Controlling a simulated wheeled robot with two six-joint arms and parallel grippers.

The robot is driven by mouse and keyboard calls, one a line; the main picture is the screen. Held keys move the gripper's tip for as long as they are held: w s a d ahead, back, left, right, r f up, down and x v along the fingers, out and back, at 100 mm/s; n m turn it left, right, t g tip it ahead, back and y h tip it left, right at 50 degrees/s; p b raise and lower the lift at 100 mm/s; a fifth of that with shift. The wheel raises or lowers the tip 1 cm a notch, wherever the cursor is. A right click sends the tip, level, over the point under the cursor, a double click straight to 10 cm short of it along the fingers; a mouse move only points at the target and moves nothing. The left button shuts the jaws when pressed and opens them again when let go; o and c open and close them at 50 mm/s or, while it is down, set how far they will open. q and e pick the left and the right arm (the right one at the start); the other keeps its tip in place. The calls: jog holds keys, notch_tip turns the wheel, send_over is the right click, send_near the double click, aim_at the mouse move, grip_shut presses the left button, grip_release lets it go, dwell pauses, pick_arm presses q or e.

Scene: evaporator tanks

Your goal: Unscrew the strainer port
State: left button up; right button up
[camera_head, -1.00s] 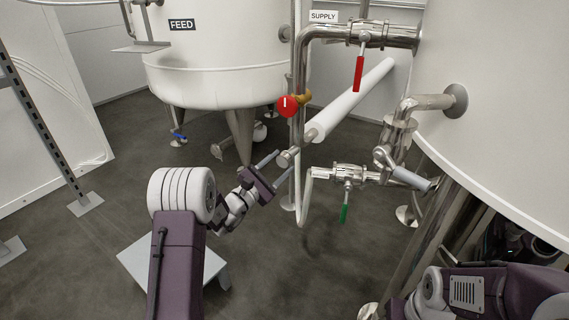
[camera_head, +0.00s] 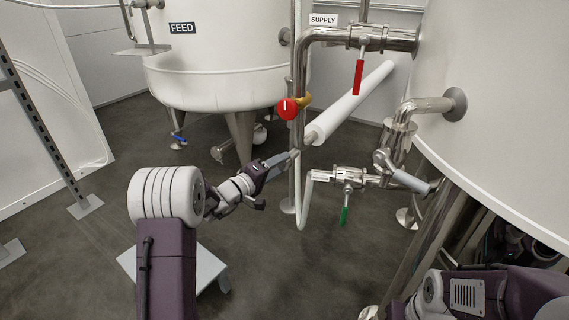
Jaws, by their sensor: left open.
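A Y-shaped steel fitting (camera_head: 383,160) on the pipework at right has a pale cylindrical branch (camera_head: 410,181) slanting down to the right; it looks like the strainer port, but I cannot be sure. My left gripper (camera_head: 291,165) is open, left of that fitting and well apart from it. Its fingers point right, beside the vertical steel pipe and the lower end of the long white pipe (camera_head: 352,102). One finger overlaps the pipe end in the picture; I cannot tell whether they touch. My right gripper is out of view; only part of my right arm shows at bottom right.
A red-handled valve (camera_head: 359,76) is above, under the SUPPLY label (camera_head: 323,20). A green-handled valve (camera_head: 345,214) sits lower. The FEED tank (camera_head: 215,85) stands behind; a large white tank (camera_head: 500,120) fills the right.

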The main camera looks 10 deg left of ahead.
pick_arm(q)
jog(key=m+y, duration=0.1)
jog(key=m, duration=0.3)
jog(key=m+y, duration=0.1)
jog(key=m, duration=0.4)
jog(key=shift+d+r+m, duration=0.1)
jog(key=shift+d+m, duration=0.05)
jog(key=shift+m, duration=0.15)
grip_shut()
jog(key=n, duration=0.4)
jog(key=shift+g+h, duration=0.3)
jog(key=shift+h, duration=0.1)
jog(key=n, duration=0.2)
jog(key=shift+n, duration=0.4)
jog(key=shift+n+h, duration=0.5)
jog(key=shift+n, duration=0.6)
